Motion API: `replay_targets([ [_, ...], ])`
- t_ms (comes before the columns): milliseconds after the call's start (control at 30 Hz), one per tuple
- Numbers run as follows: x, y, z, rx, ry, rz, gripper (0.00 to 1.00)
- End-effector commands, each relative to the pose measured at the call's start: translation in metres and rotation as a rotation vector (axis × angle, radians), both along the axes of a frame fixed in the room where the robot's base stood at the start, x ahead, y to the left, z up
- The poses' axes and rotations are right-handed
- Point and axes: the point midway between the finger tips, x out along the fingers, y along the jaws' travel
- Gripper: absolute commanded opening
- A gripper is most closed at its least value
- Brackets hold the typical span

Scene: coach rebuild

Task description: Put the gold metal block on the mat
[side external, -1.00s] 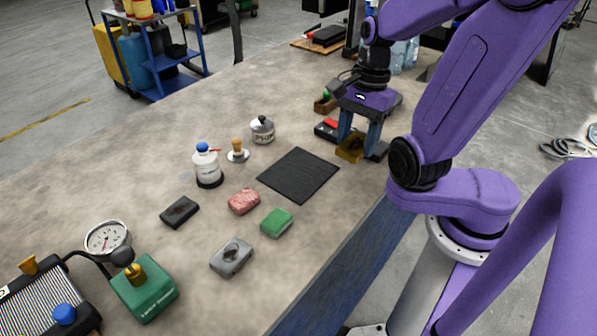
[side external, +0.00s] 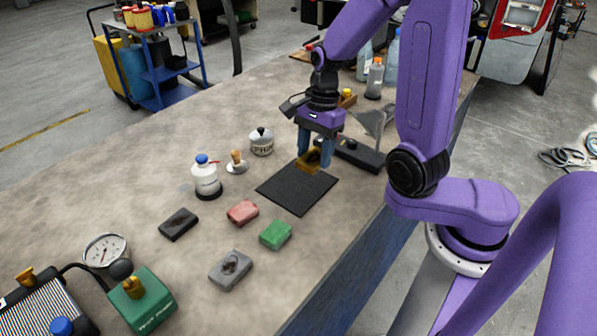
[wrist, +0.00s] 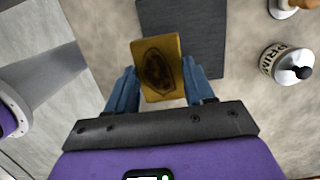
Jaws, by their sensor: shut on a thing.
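The gold metal block (side external: 307,162) is between the blue fingers of my gripper (side external: 314,158), which is shut on it. In the wrist view the gold block (wrist: 159,68) has a dark oval patch on its face, and the fingers of my gripper (wrist: 163,88) sit on both sides of it. The mat (side external: 296,190) is a dark flat square on the bench. The block is over or just beyond the mat's far edge; its height above the bench is hard to tell. The mat (wrist: 190,35) also shows behind the block in the wrist view.
A PRIM-labelled pot (side external: 262,143), a wooden-handled stamp (side external: 237,162) and a white bottle (side external: 206,178) stand left of the mat. Red (side external: 243,212), green (side external: 275,235), grey (side external: 230,270) and black (side external: 178,224) blocks lie nearer. A dark-based stand (side external: 360,155) is right of my gripper.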

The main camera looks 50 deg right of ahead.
Motion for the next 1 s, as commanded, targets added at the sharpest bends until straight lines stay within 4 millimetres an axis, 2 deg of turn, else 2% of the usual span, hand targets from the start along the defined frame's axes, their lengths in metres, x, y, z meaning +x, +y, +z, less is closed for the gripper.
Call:
replay_targets([
  [200,0.021,0.002,-0.026,0.001,0.004,0.003,0.07],
  [400,0.035,0.002,-0.043,0.001,0.002,0.001,0.07],
  [633,0.042,0.003,-0.052,0.001,0.001,0.001,0.07],
  [833,0.043,0.003,-0.075,0.001,0.004,0.002,0.07],
  [1000,0.043,0.003,-0.083,0.000,0.000,0.001,0.07],
])
